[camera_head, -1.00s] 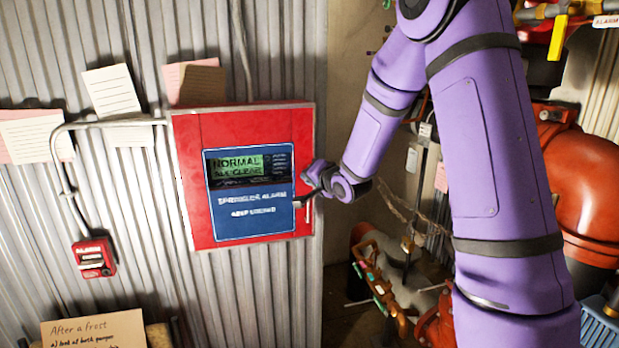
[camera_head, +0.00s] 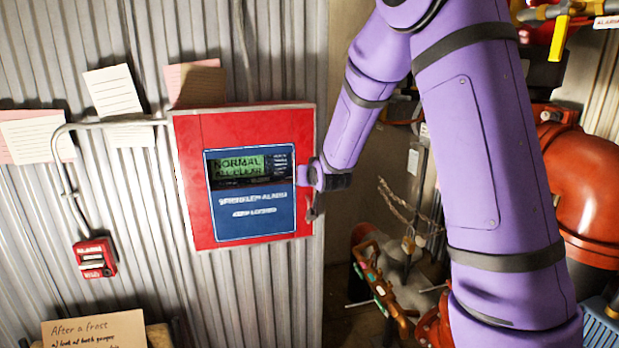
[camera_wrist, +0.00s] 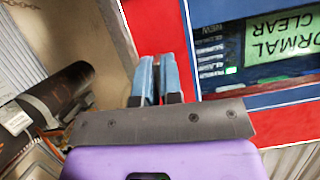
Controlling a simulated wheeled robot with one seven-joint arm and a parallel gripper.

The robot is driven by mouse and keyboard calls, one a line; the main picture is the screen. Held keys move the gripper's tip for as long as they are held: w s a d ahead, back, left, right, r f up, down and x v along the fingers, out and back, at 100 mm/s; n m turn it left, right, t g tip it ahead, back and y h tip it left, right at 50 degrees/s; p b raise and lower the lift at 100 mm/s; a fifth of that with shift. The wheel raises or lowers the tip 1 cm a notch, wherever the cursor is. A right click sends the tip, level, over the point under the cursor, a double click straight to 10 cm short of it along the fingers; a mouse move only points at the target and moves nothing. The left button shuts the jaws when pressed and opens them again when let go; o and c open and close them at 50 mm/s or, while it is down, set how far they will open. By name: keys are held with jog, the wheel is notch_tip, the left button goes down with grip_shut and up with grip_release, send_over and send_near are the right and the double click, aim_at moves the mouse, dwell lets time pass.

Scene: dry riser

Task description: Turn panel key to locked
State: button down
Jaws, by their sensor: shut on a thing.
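The red alarm panel (camera_head: 190,150) is on the corrugated wall, and its display (camera_head: 238,166) reads "NORMAL ALL CLEAR". Below the display is a blue label (camera_head: 250,212) marked "SPRINKLER ALARM KEEP LOCKED". My gripper (camera_head: 312,212) is at the panel's right edge. In the wrist view my gripper's blue fingers (camera_wrist: 160,68) are close together against the red panel (camera_wrist: 140,30), beside the display (camera_wrist: 280,45). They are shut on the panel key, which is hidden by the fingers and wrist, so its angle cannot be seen.
A small red alarm box (camera_head: 95,258) hangs at the lower left, joined to the panel by a conduit (camera_head: 62,165). Paper notes (camera_head: 113,92) are pinned around it. Red pipework (camera_head: 580,180) stands at the right behind my arm.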

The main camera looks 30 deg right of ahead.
jog(key=shift+n+h, duration=0.3)
jog(key=shift+h, duration=0.1)
dwell(0.3)
jog(key=c, duration=1.3)
grip_release()
jog(key=v, duration=1)
jog(key=shift+s+r, duration=0.2)
jog(key=shift+s, duration=0.15)
